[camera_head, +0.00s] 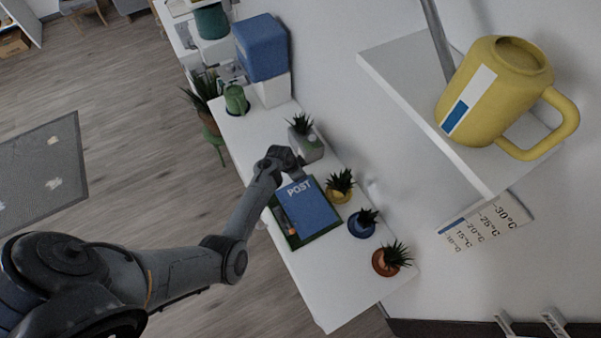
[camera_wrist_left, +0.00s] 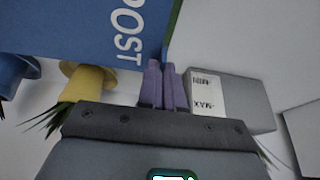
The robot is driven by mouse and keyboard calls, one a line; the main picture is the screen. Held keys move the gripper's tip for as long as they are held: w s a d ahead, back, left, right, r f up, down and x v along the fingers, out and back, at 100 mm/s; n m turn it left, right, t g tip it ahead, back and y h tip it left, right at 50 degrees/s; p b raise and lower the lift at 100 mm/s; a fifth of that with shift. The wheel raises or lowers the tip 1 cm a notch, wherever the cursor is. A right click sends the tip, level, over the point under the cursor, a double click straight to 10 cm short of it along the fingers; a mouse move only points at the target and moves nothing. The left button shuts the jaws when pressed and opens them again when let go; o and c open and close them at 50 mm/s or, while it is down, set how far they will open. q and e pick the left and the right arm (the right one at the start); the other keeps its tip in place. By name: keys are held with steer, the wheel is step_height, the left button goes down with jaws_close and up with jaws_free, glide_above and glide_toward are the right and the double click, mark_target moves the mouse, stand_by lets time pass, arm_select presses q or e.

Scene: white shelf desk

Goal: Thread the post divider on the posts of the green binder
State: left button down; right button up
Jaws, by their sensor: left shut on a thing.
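The post divider (camera_head: 309,204) is a blue sheet marked POST. It lies over the green binder (camera_head: 302,242), whose dark green edge shows along its left and lower sides. The binder's posts cannot be made out. My left gripper (camera_head: 293,160) is at the divider's far edge, near the lettering, and shut on it. In the left wrist view the two purple-grey fingers (camera_wrist_left: 163,68) meet the edge of the blue divider (camera_wrist_left: 75,30), and a thin green edge (camera_wrist_left: 173,28) runs beside it. My right gripper is not in view.
A potted plant in a grey pot (camera_head: 308,146) stands close beyond my gripper. Plants in yellow (camera_head: 337,196), blue (camera_head: 362,229) and terracotta (camera_head: 384,263) pots line the wall side. A green mug (camera_head: 236,99) is at the far end. The near desk end is clear.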

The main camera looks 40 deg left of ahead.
arm_select(q)
steer(key=shift+f+b, duration=0.4)
steer(key=shift+f, duration=0.1)
stand_by(0.3)
steer(key=shift+f+b, duration=0.35)
steer(key=shift+f, duration=0.15)
stand_by(0.5)
steer(key=c, duration=1.2)
jaws_free()
steer(key=p+v, duration=0.2)
steer(key=v, duration=0.8)
steer(key=shift+s+r, duration=0.15)
steer(key=shift+r, duration=0.25)
